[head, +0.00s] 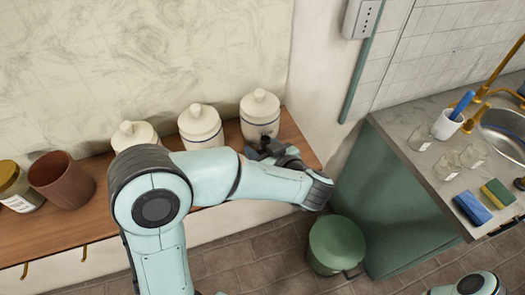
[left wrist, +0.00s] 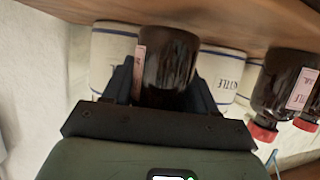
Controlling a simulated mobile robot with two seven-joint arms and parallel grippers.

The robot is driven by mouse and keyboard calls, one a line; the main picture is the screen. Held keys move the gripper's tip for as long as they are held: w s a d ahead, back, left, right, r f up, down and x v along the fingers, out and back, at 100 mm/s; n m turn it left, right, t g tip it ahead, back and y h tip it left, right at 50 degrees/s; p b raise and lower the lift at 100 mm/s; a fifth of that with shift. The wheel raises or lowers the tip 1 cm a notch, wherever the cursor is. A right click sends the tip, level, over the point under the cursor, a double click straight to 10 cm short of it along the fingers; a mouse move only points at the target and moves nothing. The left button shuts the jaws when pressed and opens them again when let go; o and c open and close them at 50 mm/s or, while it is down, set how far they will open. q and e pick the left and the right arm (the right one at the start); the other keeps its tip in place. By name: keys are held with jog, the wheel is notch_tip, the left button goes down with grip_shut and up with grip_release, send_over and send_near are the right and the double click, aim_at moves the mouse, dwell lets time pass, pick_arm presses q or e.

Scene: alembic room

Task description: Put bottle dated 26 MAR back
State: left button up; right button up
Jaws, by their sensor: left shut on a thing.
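My left gripper (left wrist: 166,85) is shut on a dark brown bottle (left wrist: 168,62), with one finger on each side of it. A pale pink label edge shows on the bottle's left side; its date cannot be read. In the head view my left gripper (head: 268,150) is at the right end of the wooden shelf (head: 60,238), close in front of the rightmost white jar, and the bottle is hidden. Other dark bottles (left wrist: 272,82) with pale labels and red caps stand at the right in the left wrist view. My right gripper is out of view.
White lidded jars (head: 201,126) with blue bands line the shelf's back; they also show behind the held bottle (left wrist: 112,52). A brown cup (head: 62,181) and a yellow-lidded jar (head: 16,188) stand left. A green bin (head: 335,243) is below the shelf's right end.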

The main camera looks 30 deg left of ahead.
pick_arm(q)
jog(key=shift+f, duration=0.35)
jog(key=shift+f, duration=0.15)
jog(key=o, duration=1.2)
jog(key=shift+c, duration=0.2)
jog(key=v, duration=1.2)
jog(key=shift+s, duration=0.1)
